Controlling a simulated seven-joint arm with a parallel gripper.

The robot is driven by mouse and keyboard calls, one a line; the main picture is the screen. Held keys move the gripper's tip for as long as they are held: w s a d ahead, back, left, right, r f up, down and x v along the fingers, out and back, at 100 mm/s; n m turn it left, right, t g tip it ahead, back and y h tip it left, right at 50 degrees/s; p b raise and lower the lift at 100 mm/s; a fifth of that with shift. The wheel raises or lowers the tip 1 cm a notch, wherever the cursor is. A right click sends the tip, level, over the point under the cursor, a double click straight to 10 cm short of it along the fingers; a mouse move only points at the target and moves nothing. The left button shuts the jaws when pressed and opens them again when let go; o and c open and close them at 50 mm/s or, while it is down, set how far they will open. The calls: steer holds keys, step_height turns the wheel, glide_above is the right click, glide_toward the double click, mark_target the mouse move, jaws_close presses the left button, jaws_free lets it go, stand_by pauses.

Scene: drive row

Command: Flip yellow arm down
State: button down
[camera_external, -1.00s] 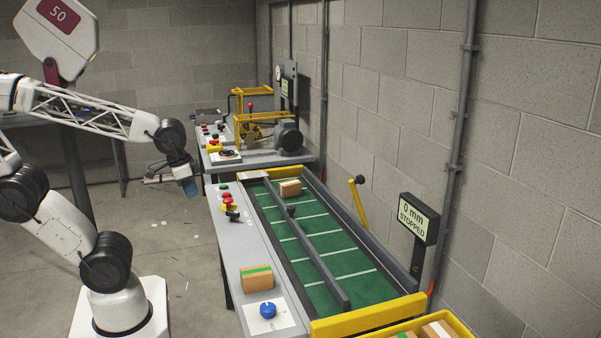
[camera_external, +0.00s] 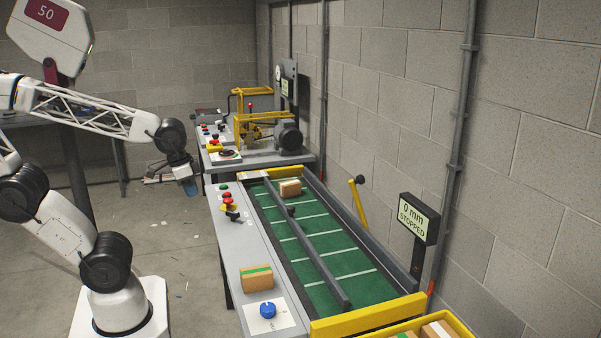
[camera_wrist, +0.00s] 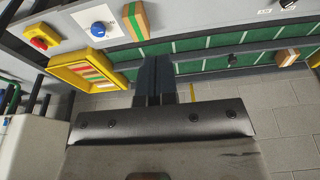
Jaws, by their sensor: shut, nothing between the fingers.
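The yellow arm (camera_external: 359,205) stands up on the wall side of the green conveyor (camera_external: 352,263), tilted slightly, with a dark knob at its top. In the wrist view a small yellow strip (camera_wrist: 193,92) beside the fingers may be this arm; I cannot tell for sure. My gripper (camera_wrist: 155,62) shows in the wrist view with its two dark fingers together and nothing between them. In the external view my gripper hangs at the left, over open floor, well apart from the yellow arm and short of the conveyor bench.
A box with a green stripe (camera_external: 257,278) and a blue knob (camera_external: 267,310) sit on the bench. Another box (camera_external: 290,187) lies on the belt. A display (camera_external: 419,219) reads "0 mm STOPPED". A yellow bin (camera_external: 462,322) with boxes is at front right. A dark rail runs along the belt.

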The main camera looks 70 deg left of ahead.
steer(key=w+a+r+g, duration=0.1)
steer(key=w+r, duration=0.4)
steer(key=w, duration=0.7)
steer(key=w+a+r+g, duration=0.1)
steer(key=w+r, duration=0.4)
steer(key=w, duration=0.8)
steer(key=w+r+g, duration=0.2)
steer(key=w+r, duration=0.3)
steer(key=w, duration=0.7)
steer(key=w+a+f+g, duration=0.1)
steer(key=w+a+f, duration=0.1)
steer(key=w, duration=1)
steer(key=w+a+f+g, duration=0.1)
steer(key=w+f, duration=0.3)
steer(key=w, duration=0.8)
steer(key=w+a+f+g, duration=0.1)
steer(key=w+a+f, duration=0.1)
steer(key=w, duration=0.9)
steer(key=shift+w+a+f+g, duration=0.3)
steer(key=shift+w+a+f, duration=0.1)
steer(key=shift+f, duration=0.45)
steer(key=shift+s+f, duration=0.1)
steer(key=shift+f, duration=0.05)
steer(key=s+r+x, duration=0.1)
steer(key=s+x, duration=0.1)
steer(key=x, duration=1)
steer(key=shift+s+f, duration=0.15)
steer(key=shift+s, duration=0.25)
